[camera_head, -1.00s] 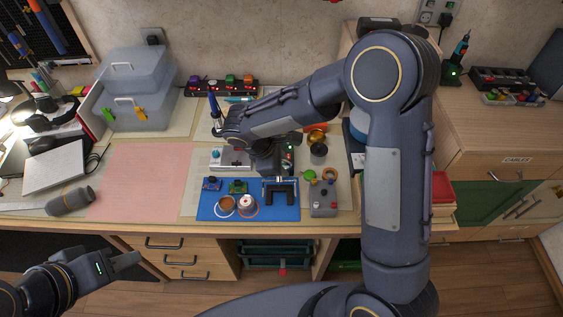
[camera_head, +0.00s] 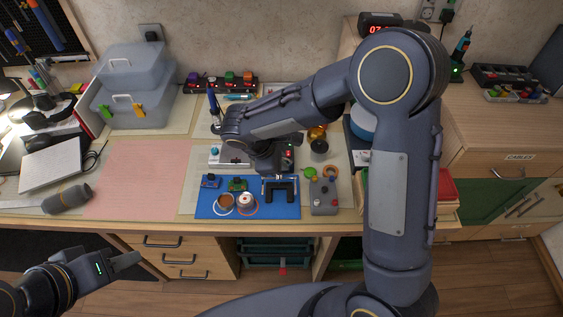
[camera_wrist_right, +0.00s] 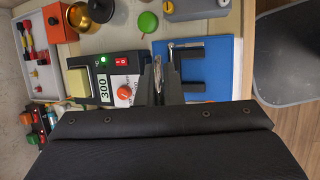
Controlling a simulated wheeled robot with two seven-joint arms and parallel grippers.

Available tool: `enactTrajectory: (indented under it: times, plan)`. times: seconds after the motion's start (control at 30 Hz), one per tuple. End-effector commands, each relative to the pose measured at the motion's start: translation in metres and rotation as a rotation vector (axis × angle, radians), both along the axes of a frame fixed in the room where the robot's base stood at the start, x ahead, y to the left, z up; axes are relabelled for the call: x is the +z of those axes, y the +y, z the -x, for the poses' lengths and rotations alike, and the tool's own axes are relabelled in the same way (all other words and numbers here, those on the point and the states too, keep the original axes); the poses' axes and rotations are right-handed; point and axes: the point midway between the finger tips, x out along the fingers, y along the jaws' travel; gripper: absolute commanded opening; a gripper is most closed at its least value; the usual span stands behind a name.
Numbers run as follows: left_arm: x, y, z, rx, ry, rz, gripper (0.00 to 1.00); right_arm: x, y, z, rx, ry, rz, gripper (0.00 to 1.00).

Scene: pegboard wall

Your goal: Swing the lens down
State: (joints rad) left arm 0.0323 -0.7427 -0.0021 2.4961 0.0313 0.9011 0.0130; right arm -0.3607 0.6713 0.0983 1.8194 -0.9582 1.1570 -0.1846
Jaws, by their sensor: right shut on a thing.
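I cannot make out a lens for certain in either view. My right gripper (camera_wrist_right: 158,80) is shut on a thin silvery piece (camera_wrist_right: 157,68), whose outline is mostly hidden by the fingers. In the head view my right gripper (camera_head: 270,172) is low over the back edge of the blue mat (camera_head: 210,212), largely hidden by its wrist. A black U-shaped bracket (camera_head: 280,190) with a silver bar stands on the mat, beside the fingertips; the wrist view shows it just right of them (camera_wrist_right: 190,72). My left gripper (camera_head: 122,262) is in front of the table, away from everything.
A power unit (camera_wrist_right: 105,80) with a red switch and orange knob is close left of the right fingers. A grey box (camera_head: 325,195) stands right of the bracket. Two round pots (camera_head: 226,203) and small circuit boards (camera_head: 237,185) are on the mat. The pink mat (camera_head: 140,180) is clear.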

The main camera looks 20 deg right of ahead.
Motion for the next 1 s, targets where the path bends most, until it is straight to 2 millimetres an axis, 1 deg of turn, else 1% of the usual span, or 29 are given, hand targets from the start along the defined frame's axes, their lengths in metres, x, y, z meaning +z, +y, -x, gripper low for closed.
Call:
enactTrajectory:
  times: [0.03, 0.17, 0.7, 0.9, 1.0]
  plan:
    - [-0.016, 0.000, 0.000, 0.000, 0.000, 0.000, 0.36, -0.007, 0.001, 0.001, 0.004, -0.028, 0.007, 0.00]
    - [-0.043, 0.000, 0.000, 0.000, 0.000, 0.000, 0.36, -0.012, 0.003, 0.006, 0.006, -0.113, 0.030, 0.00]
    - [-0.187, 0.000, 0.000, 0.000, 0.000, 0.000, 0.36, -0.034, 0.009, 0.029, 0.003, -0.595, 0.162, 0.00]
    - [-0.237, 0.000, 0.000, 0.000, 0.000, 0.000, 0.36, -0.043, 0.011, 0.035, 0.003, -0.773, 0.212, 0.00]
    - [-0.259, 0.000, 0.000, 0.000, 0.000, 0.000, 0.36, -0.047, 0.011, 0.037, 0.003, -0.855, 0.237, 0.00]
